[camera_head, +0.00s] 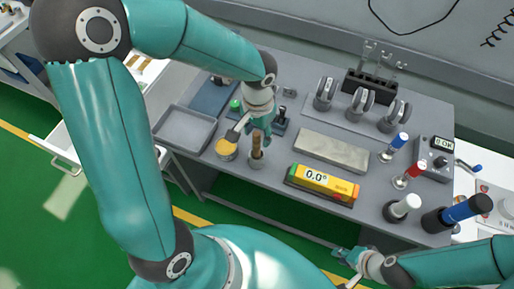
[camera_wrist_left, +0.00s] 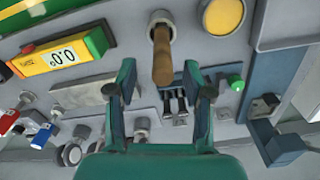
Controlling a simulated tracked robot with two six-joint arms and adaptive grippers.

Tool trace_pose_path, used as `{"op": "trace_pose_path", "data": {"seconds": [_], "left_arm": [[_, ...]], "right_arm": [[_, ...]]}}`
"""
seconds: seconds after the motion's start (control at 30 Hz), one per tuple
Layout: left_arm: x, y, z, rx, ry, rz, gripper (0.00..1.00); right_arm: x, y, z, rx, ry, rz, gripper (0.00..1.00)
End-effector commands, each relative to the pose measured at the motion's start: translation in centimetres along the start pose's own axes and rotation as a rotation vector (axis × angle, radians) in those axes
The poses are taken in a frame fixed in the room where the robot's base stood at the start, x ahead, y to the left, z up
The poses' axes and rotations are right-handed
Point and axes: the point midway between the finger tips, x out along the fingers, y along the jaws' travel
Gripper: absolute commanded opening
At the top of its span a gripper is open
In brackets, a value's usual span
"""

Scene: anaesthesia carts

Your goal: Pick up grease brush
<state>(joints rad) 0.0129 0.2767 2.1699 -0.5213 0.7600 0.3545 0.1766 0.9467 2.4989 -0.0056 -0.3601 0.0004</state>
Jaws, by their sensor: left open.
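The grease brush shows as a brown wooden handle (camera_head: 257,146) standing up from a small grey cup (camera_head: 256,161) on the bench. In the left wrist view the handle (camera_wrist_left: 162,60) points toward me from its cup (camera_wrist_left: 161,18). My left gripper (camera_head: 254,131) is open just above the brush. In the left wrist view the handle's end lies between the spread fingertips (camera_wrist_left: 160,77), with clear gaps on both sides. The bristles are hidden in the cup. My right gripper (camera_head: 347,257) is low at the bench's front edge, away from the brush; its jaw opening is unclear.
A tin with a yellow top (camera_head: 226,149) stands close left of the cup. A grey tray (camera_head: 185,131) lies farther left. A yellow level (camera_head: 321,184) reading 0.0° and a grey block (camera_head: 331,151) lie to the right. Several clamps and screwdriver-like tools stand beyond.

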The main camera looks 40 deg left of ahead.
Motion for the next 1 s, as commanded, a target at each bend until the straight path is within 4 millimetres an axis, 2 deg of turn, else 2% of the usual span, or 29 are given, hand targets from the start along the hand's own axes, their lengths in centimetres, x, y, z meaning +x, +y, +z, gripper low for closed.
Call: {"op": "trace_pose_path", "data": {"seconds": [0.3, 0.63, 0.93, 1.0], "left_arm": [[4.2, -0.2, 0.2, 0.003, -0.005, 0.001, 0.51], [4.8, -0.2, 0.1, 0.002, -0.001, 0.002, 0.5], [4.8, -0.2, 0.1, 0.001, -0.001, 0.002, 0.0], [4.8, -0.2, 0.1, 0.001, -0.001, 0.002, 0.0]], "right_arm": [[-0.7, -0.2, 0.0, 0.0, 0.0, 0.0, 0.23], [-0.7, -0.2, 0.0, 0.0, 0.0, 0.0, 0.23], [-0.7, -0.2, 0.0, 0.0, 0.0, 0.0, 0.23], [-0.7, -0.2, 0.0, 0.0, 0.0, 0.0, 0.23]]}}
